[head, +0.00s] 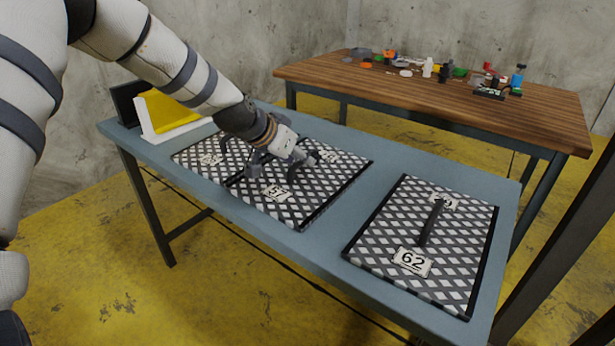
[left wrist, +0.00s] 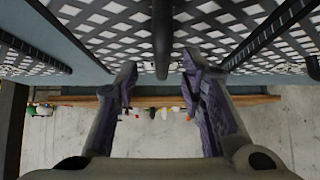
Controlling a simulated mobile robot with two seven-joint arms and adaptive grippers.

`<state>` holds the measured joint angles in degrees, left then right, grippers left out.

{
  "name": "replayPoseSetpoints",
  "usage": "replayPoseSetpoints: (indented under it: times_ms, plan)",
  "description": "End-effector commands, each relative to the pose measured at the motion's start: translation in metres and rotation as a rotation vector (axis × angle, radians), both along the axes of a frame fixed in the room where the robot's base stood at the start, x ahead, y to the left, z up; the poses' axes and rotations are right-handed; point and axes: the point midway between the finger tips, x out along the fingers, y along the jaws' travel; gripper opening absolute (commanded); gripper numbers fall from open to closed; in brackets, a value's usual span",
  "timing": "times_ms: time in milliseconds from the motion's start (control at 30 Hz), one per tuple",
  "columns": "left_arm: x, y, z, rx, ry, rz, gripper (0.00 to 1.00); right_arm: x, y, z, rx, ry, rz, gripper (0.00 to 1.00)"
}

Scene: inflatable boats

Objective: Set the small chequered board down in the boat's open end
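Chequered black-and-white boards lie flat on a blue-grey table (head: 335,250). The middle board (head: 308,205), labelled 57, sits beside a left board (head: 190,155); the right board (head: 447,272), labelled 62, lies apart with an upright-looking dark bar handle (head: 431,222). Which board is the small one, I cannot tell. My left gripper (head: 283,165) is low over the middle board and partly hides it. In the left wrist view its fingers (left wrist: 160,75) are apart, with a dark handle (left wrist: 163,38) ahead between them, not clasped. I cannot make out a boat. My right gripper is out of view.
A yellow, white and black upright piece (head: 165,112) stands at the table's back left. A wooden table (head: 450,115) behind carries several small coloured items. A strip of bare table separates the middle and right boards.

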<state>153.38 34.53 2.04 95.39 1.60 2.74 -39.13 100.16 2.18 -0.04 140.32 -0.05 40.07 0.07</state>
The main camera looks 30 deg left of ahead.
Motion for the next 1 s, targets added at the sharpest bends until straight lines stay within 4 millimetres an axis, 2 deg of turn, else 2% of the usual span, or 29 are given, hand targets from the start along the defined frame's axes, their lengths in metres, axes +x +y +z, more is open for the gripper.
replayPoseSetpoints:
  times_ms: [33, 133, 400, 433, 500, 600, 1000]
  plan:
    - [0.007, 0.002, -0.017, 0.002, 0.013, 0.001, 0.36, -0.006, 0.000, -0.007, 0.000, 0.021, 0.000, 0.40]
    - [0.019, 0.001, -0.027, 0.001, 0.012, 0.000, 0.36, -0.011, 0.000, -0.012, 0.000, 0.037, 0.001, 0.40]
    - [0.025, 0.000, -0.025, 0.001, 0.002, -0.001, 0.36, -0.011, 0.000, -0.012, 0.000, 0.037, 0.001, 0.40]
    - [0.025, 0.000, -0.025, 0.001, 0.002, -0.001, 0.34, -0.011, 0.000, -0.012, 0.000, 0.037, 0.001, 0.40]
    - [0.025, 0.000, -0.025, 0.001, 0.002, -0.001, 0.18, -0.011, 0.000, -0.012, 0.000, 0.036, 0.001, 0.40]
    - [0.025, 0.000, -0.025, 0.001, 0.002, -0.001, 0.00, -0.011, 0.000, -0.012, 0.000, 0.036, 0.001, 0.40]
    - [0.026, 0.000, -0.022, 0.002, -0.002, -0.001, 0.00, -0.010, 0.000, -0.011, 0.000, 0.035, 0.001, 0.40]
